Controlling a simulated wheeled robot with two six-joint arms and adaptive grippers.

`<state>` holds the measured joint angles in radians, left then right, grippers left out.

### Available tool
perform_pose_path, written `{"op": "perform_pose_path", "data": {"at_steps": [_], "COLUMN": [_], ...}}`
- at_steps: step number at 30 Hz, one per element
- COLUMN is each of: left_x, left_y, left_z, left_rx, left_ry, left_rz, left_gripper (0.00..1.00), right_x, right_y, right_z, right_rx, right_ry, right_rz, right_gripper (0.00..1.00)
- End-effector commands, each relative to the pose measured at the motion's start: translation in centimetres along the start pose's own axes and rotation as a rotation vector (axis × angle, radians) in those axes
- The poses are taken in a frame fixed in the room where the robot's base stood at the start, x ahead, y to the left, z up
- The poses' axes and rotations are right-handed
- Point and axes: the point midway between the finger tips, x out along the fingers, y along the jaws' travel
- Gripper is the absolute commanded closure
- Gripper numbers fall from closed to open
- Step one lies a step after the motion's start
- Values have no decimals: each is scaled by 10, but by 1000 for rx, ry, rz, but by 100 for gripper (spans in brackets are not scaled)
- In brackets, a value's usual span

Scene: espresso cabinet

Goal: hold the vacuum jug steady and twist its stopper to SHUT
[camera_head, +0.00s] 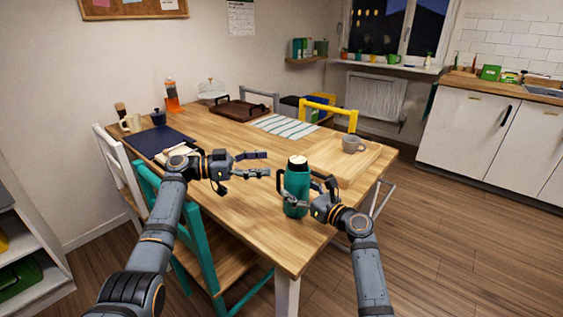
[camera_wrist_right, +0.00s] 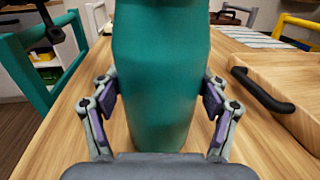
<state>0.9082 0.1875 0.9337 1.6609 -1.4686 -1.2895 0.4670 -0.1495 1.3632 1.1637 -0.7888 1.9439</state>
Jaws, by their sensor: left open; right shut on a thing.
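The teal vacuum jug (camera_head: 295,190) stands upright on the wooden table near its front edge. Its pale stopper (camera_head: 297,160) sits on top, with a dark collar and dark handle beside it. My right gripper (camera_head: 291,198) is shut on the jug's body. In the right wrist view the jug (camera_wrist_right: 162,75) fills the middle, with a finger of the right gripper (camera_wrist_right: 162,100) on each side; its stopper is out of that view. My left gripper (camera_head: 268,163) is open and empty, to the left of the jug at about stopper height. The stopper's marking is too small to read.
A wooden board (camera_head: 345,168) with a grey mug (camera_head: 353,144) lies right of the jug. A striped cloth (camera_head: 286,126), a brown tray (camera_head: 240,114) and a dark blue mat (camera_head: 160,141) lie farther back. A teal chair (camera_head: 208,240) stands at the table's left side. The table's middle is clear.

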Motion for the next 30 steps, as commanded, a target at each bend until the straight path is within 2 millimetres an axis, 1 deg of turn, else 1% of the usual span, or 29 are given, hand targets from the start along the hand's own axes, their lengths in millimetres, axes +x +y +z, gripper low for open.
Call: {"op": "perform_pose_path", "data": {"at_steps": [1,3,6,14,17,18,21,24,26,30], "left_x": [-7,-13,-17,-17,-11,-6,9,23,26,24], "left_y": [0,0,0,0,3,5,13,24,31,49], "left_z": [1,0,0,0,7,12,29,40,41,29], "left_rx": [0,-1,-1,-1,-6,-11,-24,-31,-30,-20], "left_ry": [-2,-1,0,-1,-20,-36,-89,-123,-126,-87], "left_rz": [-1,0,0,0,-16,-31,-105,-221,-298,-464], "left_gripper": [25,25,25,25,25,25,25,25,25,25], "right_x": [0,0,0,0,0,0,0,0,0,0], "right_y": [0,0,0,0,0,0,0,0,0,0], "right_z": [0,0,0,0,0,0,0,0,0,0], "right_rx": [1,1,1,1,1,1,1,0,0,0], "right_ry": [0,0,0,0,0,0,0,0,0,0], "right_rz": [0,0,0,0,0,0,0,0,0,0], "right_gripper": [88,88,88,88,88,88,88,88,88,88]}}
